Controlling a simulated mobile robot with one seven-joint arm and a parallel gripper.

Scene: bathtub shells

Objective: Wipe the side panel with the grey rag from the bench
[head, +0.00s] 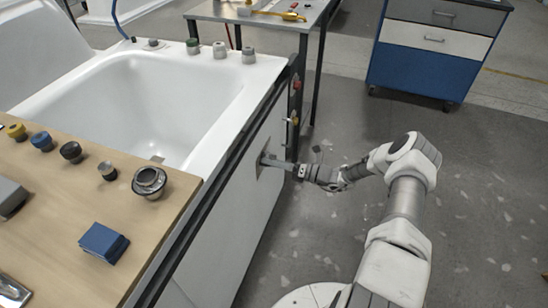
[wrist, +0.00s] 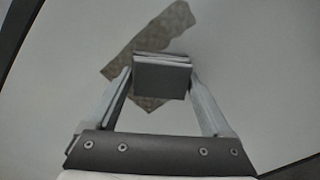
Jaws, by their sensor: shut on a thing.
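The grey rag (wrist: 130,57) lies flat against the white side panel (wrist: 240,60) in the wrist view, its edges showing around my gripper (wrist: 162,75). In the head view my gripper (head: 268,161) reaches left to the panel (head: 232,205) of the tub, below its rim. A small grey patch of the rag (head: 262,170) shows at the fingertips. The fingers are closed together on the rag; the part between and behind them is hidden.
A wooden bench top (head: 150,215) carries several knobs, a round fitting (head: 149,182) and a blue block (head: 104,242). The white tub (head: 185,105) is behind it. A grey table (head: 265,15) and a blue drawer cabinet (head: 430,60) stand farther back.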

